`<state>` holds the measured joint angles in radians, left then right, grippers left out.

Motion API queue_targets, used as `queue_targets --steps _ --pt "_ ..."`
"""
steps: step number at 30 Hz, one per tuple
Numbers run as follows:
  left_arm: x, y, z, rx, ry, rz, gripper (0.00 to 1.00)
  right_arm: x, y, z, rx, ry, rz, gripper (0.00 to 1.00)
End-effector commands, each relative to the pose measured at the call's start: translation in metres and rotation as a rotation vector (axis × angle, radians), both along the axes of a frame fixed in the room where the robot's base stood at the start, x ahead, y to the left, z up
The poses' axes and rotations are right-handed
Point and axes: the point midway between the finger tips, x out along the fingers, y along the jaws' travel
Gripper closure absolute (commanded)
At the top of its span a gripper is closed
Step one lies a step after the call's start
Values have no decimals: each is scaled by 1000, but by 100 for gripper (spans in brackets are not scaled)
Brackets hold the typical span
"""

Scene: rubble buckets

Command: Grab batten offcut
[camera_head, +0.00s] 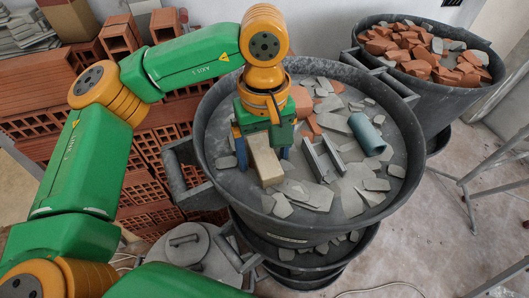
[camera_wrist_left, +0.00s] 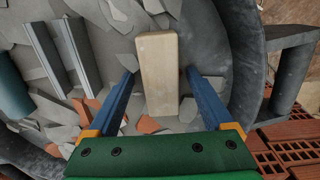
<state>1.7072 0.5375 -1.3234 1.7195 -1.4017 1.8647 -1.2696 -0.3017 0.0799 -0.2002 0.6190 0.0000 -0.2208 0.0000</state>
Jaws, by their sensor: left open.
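The batten offcut (camera_head: 265,160), a pale wooden block, lies on grey rubble near the left side of the large dark bucket (camera_head: 222,185). In the left wrist view the batten offcut (camera_wrist_left: 159,60) is upright in the picture, between the two blue fingers. My left gripper (camera_head: 263,158) is open over it, one finger on each side. In the left wrist view gaps show between the batten and both fingers of the left gripper (camera_wrist_left: 160,75). Whether the fingertips touch the rubble cannot be told. My right gripper is not in view.
Two grey metal channel pieces (camera_head: 320,160) and a blue-grey cylinder (camera_head: 366,134) lie right of the batten among flat shards. The bucket's handle (camera_head: 183,172) juts out left. A second bucket (camera_head: 436,101) holds orange brick rubble. Bricks (camera_head: 150,150) are stacked behind at left.

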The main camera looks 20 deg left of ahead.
Motion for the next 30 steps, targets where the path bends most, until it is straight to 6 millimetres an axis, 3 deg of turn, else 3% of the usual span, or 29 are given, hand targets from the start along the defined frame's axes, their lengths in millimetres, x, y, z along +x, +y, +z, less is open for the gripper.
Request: queue_targets --steps 2,9,12,19,23,26,28,30 --pt "0 0 0 0 0 0 15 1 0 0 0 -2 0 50" --pt "0 0 0 0 0 0 80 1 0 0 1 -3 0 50" --pt "0 0 0 0 0 0 100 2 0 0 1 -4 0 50" --pt "0 0 1 0 0 0 100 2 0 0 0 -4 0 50" --pt "1 -1 11 0 -3 1 100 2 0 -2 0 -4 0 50" --pt "1 -1 32 -3 -5 0 100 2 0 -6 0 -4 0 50" --pt "-14 -2 45 -2 -8 -4 100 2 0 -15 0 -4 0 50" --pt "-30 -2 70 1 -12 -3 100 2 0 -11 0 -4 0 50"
